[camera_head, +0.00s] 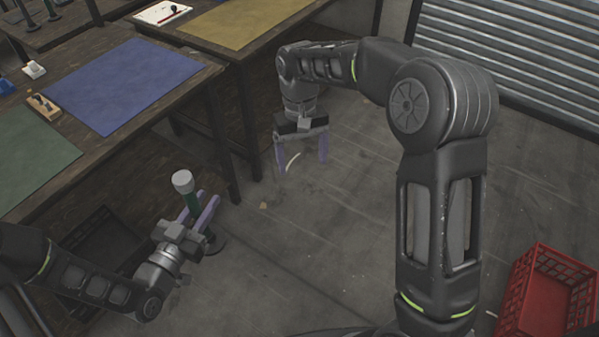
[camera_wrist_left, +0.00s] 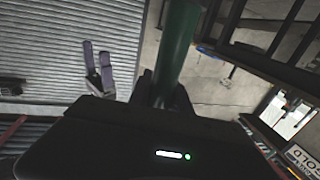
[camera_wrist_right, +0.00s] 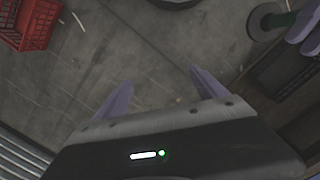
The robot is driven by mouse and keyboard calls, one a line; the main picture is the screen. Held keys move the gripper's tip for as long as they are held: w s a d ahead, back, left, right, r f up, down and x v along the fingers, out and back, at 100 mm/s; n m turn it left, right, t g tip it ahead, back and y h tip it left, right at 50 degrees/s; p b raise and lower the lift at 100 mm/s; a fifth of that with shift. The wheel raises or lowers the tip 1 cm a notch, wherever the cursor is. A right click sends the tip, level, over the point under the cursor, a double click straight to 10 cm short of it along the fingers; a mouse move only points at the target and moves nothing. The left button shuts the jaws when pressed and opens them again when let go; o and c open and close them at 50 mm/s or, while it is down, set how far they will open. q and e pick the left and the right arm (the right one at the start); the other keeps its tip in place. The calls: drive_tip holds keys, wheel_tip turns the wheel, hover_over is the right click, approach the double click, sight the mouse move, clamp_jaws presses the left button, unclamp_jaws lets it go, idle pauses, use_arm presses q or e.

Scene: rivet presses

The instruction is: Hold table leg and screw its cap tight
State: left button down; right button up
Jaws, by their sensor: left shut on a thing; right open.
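My left gripper (camera_head: 208,209) is shut around the leg below the cap. The green leg (camera_wrist_left: 178,45) also rises from the jaws in the left wrist view, its upper end out of frame. My right gripper (camera_head: 302,152) is open and empty, pointing down, to the right of the leg and apart from it. Its spread fingers (camera_wrist_right: 160,82) also show in the right wrist view.
Workbenches with a blue mat (camera_head: 125,85), a green mat (camera_head: 30,160) and a yellow mat (camera_head: 240,20) run along the left and back. A red crate (camera_head: 540,300) stands at the lower right. The floor between is largely open.

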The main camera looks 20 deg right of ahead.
drive_tip(key=shift+f, duration=0.1)
drive_tip(key=s+a+f+y, duration=0.1)
drive_tip(key=s+a+f, duration=0.2)
drive_tip(key=f, duration=0.4)
drive_tip(key=s+a+f+y, duration=0.1)
drive_tip(key=s+a+f, duration=0.1)
drive_tip(key=s+f, duration=0.35)
drive_tip(key=s+a+f+y, duration=0.1)
drive_tip(key=s+a+f, duration=0.15)
drive_tip(key=f, duration=0.65)
drive_tip(key=s+a+f+m+t, duration=0.1)
drive_tip(key=s+a+f, duration=0.1)
drive_tip(key=s, duration=0.5)
drive_tip(key=s+a+f+t+y, duration=0.1)
drive_tip(key=s+a+f, duration=0.2)
drive_tip(key=s, duration=0.3)
drive_tip(key=shift+s+f+m, duration=0.4)
drive_tip(key=shift+f, duration=0.3)
